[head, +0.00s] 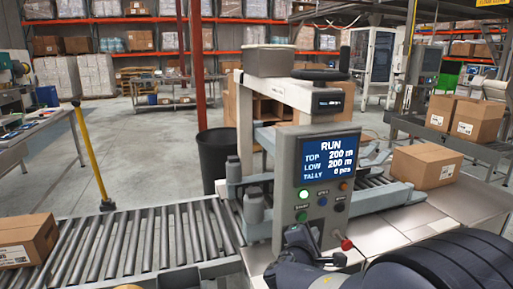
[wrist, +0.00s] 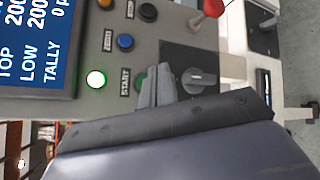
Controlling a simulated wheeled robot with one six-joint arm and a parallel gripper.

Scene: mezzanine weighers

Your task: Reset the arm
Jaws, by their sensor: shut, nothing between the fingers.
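My gripper (wrist: 156,75) is shut and empty, its grey fingertips close in front of the control panel beside the START label. They partly cover a green button (wrist: 140,80); I cannot tell whether they touch it. In the head view my gripper (head: 300,236) is at the lower part of the weigher's panel (head: 284,165). The screen (head: 327,159) reads RUN, TOP 200 m, LOW 200 m, TALLY 0 pcs. A lit green button (head: 303,194) glows below the screen; it also shows in the wrist view (wrist: 95,78).
Blue (wrist: 125,42) and black (wrist: 148,12) buttons, a rotary switch (wrist: 199,78) and a red-knobbed lever (head: 346,243) are near my gripper. A roller conveyor (head: 140,240) runs left. Cartons sit at left (head: 24,238) and right (head: 425,166). A yellow post (head: 93,160) stands left.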

